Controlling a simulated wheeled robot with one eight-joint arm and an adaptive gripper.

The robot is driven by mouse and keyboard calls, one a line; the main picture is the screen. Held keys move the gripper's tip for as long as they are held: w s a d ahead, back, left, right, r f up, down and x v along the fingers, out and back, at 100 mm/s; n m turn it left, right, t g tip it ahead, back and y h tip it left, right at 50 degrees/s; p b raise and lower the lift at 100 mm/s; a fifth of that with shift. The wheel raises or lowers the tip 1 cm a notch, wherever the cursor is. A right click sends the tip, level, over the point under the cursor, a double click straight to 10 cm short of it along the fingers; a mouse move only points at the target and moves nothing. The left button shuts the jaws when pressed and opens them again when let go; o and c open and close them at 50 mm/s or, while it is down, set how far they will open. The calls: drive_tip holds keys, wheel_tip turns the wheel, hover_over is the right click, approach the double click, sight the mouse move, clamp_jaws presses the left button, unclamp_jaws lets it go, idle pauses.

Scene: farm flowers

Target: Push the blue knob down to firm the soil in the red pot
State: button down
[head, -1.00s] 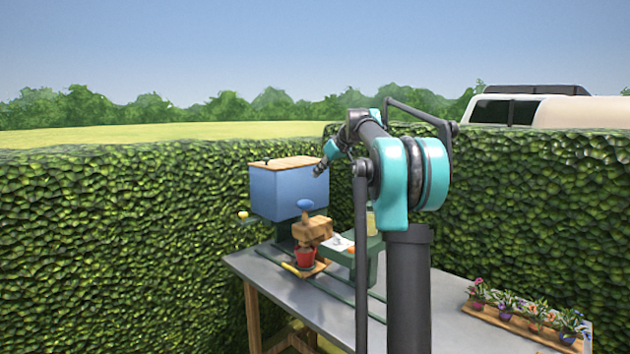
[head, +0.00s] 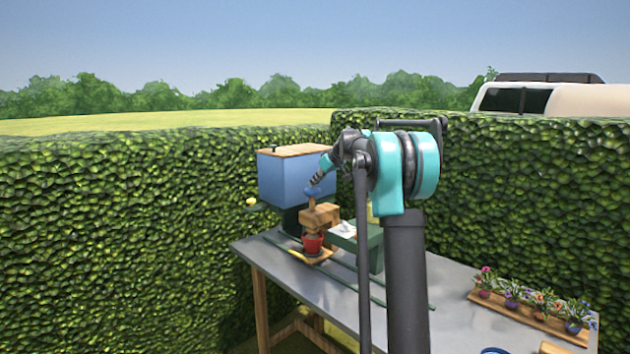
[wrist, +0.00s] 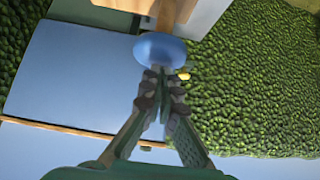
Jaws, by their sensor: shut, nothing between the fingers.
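The blue knob (head: 313,191) stands on a short post above a wooden block (head: 320,215). The red pot (head: 313,243) with dark soil sits below the block on a small wooden board. My gripper (head: 315,182) is shut and empty, with its tips at the top of the knob in the head view. In the wrist view the closed fingertips of my gripper (wrist: 161,72) overlap the lower edge of the blue knob (wrist: 160,48). I cannot tell whether they touch it.
A blue box (head: 285,180) with a wooden lid stands behind the knob. A green stand (head: 362,247) is right of the pot. A tray (head: 530,319) of several potted flowers lies at the table's (head: 440,290) right. Hedges enclose the back.

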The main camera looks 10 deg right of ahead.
sight(317, 192)
drive_tip(key=shift+f, duration=2.6)
drive_tip(key=shift+s, duration=0.1)
drive_tip(key=shift+r, duration=0.1)
